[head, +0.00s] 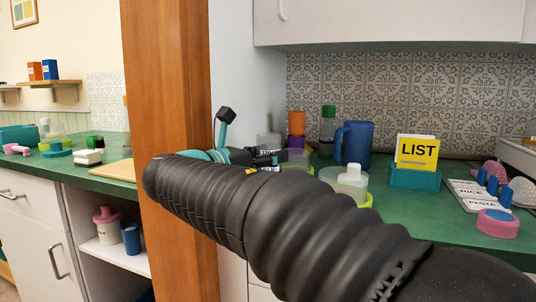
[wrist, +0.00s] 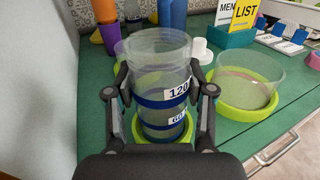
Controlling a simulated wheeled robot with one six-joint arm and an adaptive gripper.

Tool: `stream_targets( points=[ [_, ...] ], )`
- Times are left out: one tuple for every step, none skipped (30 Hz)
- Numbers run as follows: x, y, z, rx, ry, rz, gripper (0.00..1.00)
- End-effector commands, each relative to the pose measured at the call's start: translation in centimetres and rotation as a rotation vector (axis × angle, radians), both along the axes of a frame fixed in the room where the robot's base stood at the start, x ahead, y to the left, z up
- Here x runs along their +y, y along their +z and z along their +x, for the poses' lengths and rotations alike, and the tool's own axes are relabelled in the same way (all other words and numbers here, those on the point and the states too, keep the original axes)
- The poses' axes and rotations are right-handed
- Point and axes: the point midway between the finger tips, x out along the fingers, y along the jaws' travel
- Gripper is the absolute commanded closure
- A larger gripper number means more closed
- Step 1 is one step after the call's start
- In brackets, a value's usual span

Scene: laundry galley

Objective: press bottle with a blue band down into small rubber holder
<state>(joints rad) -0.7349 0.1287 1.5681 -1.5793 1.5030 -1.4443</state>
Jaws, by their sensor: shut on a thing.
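The bottle with a blue band is a clear cylinder (wrist: 160,78) with dark blue bands and white number labels, upright in the wrist view. My gripper (wrist: 161,92) is shut on it, one finger at each side. A lime-green ring holder (wrist: 137,132) shows around the bottle's lower end, directly beneath it. I cannot tell whether the base is seated in the ring or just above it. A larger lime holder (wrist: 249,112) with a clear round container (wrist: 248,80) stands to the right. In the head view my arm hides most of the gripper and the holder.
An orange cup (head: 296,122), a blue mug (head: 356,143) and a green-capped bottle (head: 328,122) stand behind. A yellow LIST card (head: 417,151) sits in a teal stand to the right. A wooden post (head: 160,90) is left of my arm. Green counter (wrist: 92,105) is clear at left.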

Motion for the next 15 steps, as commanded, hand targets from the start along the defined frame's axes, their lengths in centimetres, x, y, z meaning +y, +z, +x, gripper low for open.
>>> stream_targets(
  points=[
    [0.0, -0.12, 0.0, 0.0, 0.0, 0.0, 1.0],
    [0.0, -0.17, 0.0, 0.0, 0.0, 0.0, 1.0],
    [0.0, -0.24, 0.0, 0.0, 0.0, 0.0, 1.0],
    [0.0, -0.29, 0.0, 0.0, 0.0, 0.0, 1.0],
    [0.0, -0.34, 0.0, 0.0, 0.0, 0.0, 1.0],
    [0.0, -0.41, 0.0, 0.0, 0.0, 0.0, 1.0],
    [0.0, -0.46, 0.0, 0.0, 0.0, 0.0, 1.0],
    [0.0, -0.51, 0.0, 0.0, 0.0, 0.0, 1.0],
    [0.0, -0.58, 0.0, 0.0, 0.0, 0.0, 1.0],
    [0.0, -0.63, 0.0, 0.0, 0.0, 0.0, 1.0],
    [0.0, -0.69, 0.0, 0.0, 0.0, 0.0, 1.0],
    [0.0, -0.76, 0.0, 0.001, 0.0, -0.001, 1.0],
    [0.0, -0.81, 0.0, 0.001, 0.0, -0.001, 1.0],
    [0.0, -0.86, 0.0, 0.001, 0.0, -0.001, 1.0],
    [0.0, -0.93, 0.0, 0.001, 0.0, -0.001, 1.0]
  ],
)
